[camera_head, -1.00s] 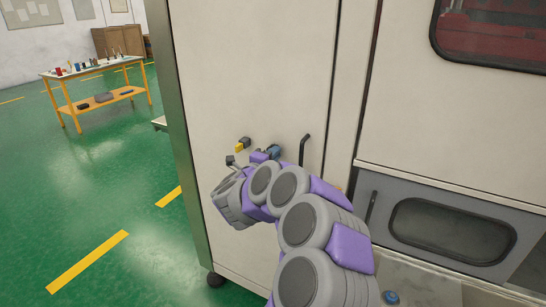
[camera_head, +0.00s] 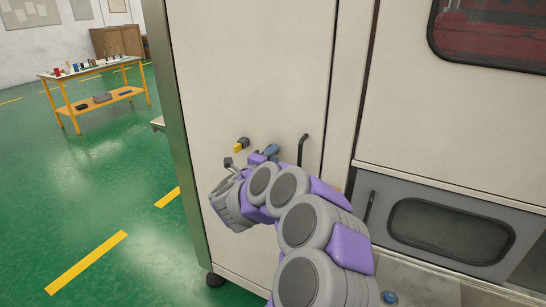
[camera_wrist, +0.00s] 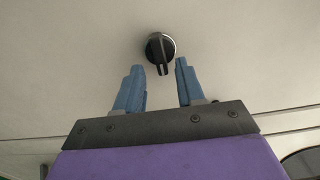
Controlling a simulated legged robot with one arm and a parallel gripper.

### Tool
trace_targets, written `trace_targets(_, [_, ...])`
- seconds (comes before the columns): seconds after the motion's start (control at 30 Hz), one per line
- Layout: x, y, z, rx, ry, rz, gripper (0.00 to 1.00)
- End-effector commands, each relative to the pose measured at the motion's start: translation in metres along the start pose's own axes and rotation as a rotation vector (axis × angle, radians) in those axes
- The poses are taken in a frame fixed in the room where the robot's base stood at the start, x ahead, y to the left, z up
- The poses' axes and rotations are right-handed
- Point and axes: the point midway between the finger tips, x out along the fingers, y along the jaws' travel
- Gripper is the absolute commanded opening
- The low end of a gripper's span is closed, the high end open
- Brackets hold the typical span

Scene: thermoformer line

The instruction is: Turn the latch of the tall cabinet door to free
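The tall cabinet door (camera_head: 260,70) is a pale panel in front of me. In the wrist view its latch (camera_wrist: 160,47) is a round black knob with a silver rim and a bar pointing down at the gripper. My gripper (camera_wrist: 158,67) is open, with its two blue fingers apart. The end of the latch bar shows between the fingertips, with gaps on both sides; I cannot tell the depth. In the head view, a blue finger (camera_head: 271,151) shows near the door, and I cannot make out the latch past my arm.
A black upright handle (camera_head: 303,149) is on the door, right of my gripper. A small yellow and black piece (camera_head: 241,145) shows to its left. A grey windowed panel (camera_head: 450,228) is at the right. Green floor left of the cabinet is clear up to a yellow workbench (camera_head: 95,90).

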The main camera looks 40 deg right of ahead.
Motion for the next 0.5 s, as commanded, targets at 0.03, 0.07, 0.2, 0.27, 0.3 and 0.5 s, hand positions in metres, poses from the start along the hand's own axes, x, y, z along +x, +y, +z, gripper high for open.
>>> trace_targets(0.03, [-0.006,-0.001,0.001,0.0,-0.003,0.002,0.38])
trace_targets(0.07, [-0.01,-0.001,0.001,0.001,-0.004,0.003,0.38])
trace_targets(0.2, [-0.037,-0.001,0.002,0.0,-0.007,0.005,0.38])
trace_targets(0.27, [-0.051,-0.001,0.002,0.0,-0.007,0.005,0.38])
trace_targets(0.3, [-0.059,-0.002,0.002,0.001,-0.005,0.004,0.38])
trace_targets(0.5, [-0.101,-0.001,0.001,0.001,-0.004,0.005,0.38])
